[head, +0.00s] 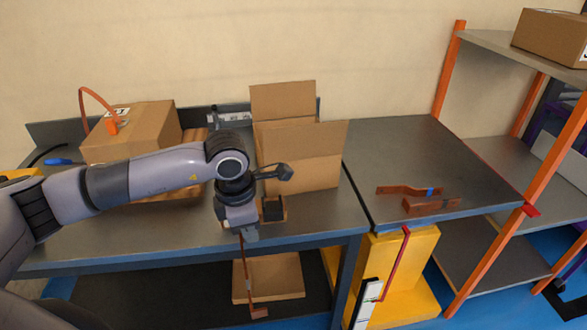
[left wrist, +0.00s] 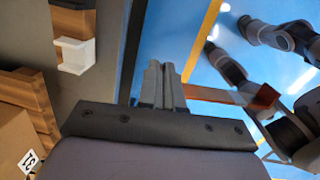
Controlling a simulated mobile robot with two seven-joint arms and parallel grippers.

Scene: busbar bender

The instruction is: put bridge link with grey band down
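My left gripper (head: 248,236) is shut on a copper bridge link (head: 247,280), which hangs down in front of the left bench's front edge. In the left wrist view the closed fingers (left wrist: 161,85) are in the middle and the link (left wrist: 225,96) sticks out to their right. I cannot clearly make out a grey band on it. Two other copper links lie on the right bench: one with a blue band (head: 405,190) and one beside it (head: 430,205) whose band I cannot tell. My right gripper is not seen.
An open cardboard box (head: 305,160) stands on the left bench (head: 310,225) behind my gripper. Another carton (head: 135,135) is further left. The right bench top (head: 425,150) is mostly clear behind the links. An orange-post shelf (head: 490,250) stands at the right.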

